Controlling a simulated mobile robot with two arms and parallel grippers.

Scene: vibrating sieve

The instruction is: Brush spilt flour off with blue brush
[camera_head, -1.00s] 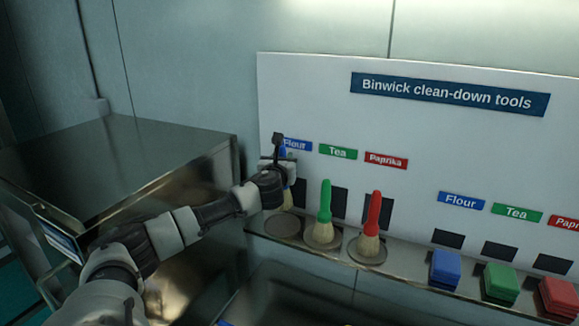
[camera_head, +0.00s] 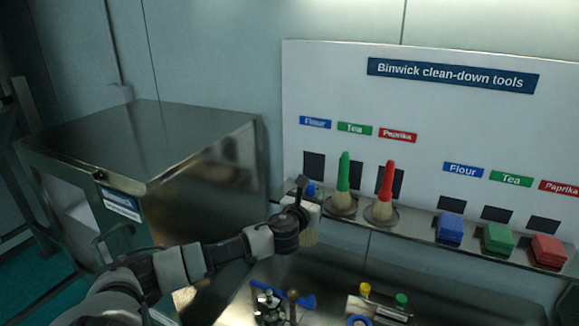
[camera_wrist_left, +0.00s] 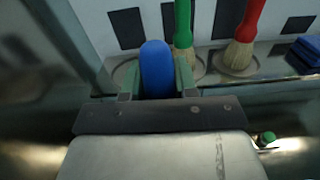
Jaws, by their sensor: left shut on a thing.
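My left gripper (camera_head: 308,192) is shut on the blue brush (camera_wrist_left: 156,68). In the left wrist view the blue handle stands between the two green-grey finger pads (camera_wrist_left: 157,80). No spilt flour can be made out. My right gripper is out of view.
The green brush (camera_head: 343,185) and red brush (camera_head: 384,195) stand on the shelf. Blue (camera_head: 450,229), green (camera_head: 497,239) and red (camera_head: 548,251) blocks sit to the right. A steel cabinet (camera_head: 150,140) stands at left. A blue-handled part (camera_head: 290,302) and coloured knobs lie below.

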